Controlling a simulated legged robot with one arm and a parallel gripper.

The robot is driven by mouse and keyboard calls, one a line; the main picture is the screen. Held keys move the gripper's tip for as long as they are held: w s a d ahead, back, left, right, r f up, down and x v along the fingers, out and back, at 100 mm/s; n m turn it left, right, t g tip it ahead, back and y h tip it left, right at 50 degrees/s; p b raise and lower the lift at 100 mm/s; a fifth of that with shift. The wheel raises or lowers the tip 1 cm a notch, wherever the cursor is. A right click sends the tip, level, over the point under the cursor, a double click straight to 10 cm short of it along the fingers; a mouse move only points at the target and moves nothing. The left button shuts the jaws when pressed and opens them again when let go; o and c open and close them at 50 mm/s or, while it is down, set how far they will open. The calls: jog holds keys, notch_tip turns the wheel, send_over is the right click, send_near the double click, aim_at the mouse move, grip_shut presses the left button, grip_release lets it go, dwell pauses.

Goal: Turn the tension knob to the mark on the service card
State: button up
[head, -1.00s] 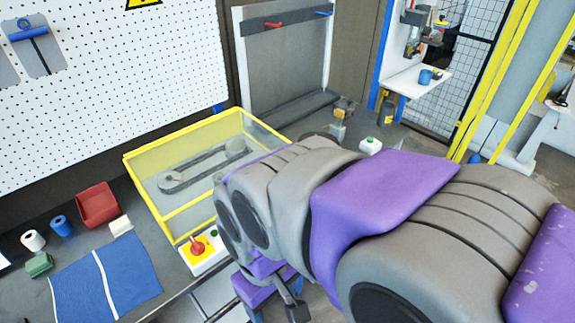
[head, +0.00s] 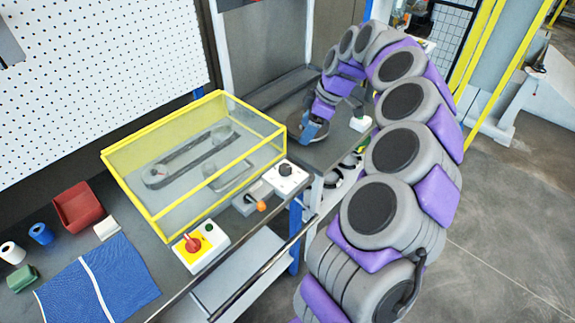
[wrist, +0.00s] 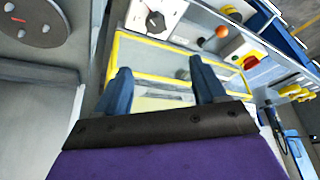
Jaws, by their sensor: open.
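The black knob (head: 286,169) sits on a white box at the bench's front edge, to the right of the yellow-framed guard. The knob also shows at the top of the wrist view (wrist: 155,21). My gripper (head: 314,132) is beyond the knob in the head view, pointing down near a round dark disc (head: 294,124). In the wrist view its two blue fingers (wrist: 162,88) are apart with nothing between them. They are clear of the knob. I cannot make out a service card, and the knob's markings are too small to read.
The clear guard with yellow edges (head: 222,97) covers a belt loop. Beside the knob are an orange-tipped lever (head: 262,206) and a red switch on a yellow plate (head: 192,243). A red bin (head: 78,207) and blue cloth (head: 115,275) lie left. A white button box (head: 360,122) stands farther right.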

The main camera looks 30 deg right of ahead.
jog(key=b, duration=0.4)
send_near(286, 167)
jog(key=x, duration=0.9)
jog(key=shift+r, duration=0.1)
jog(key=c, duration=1)
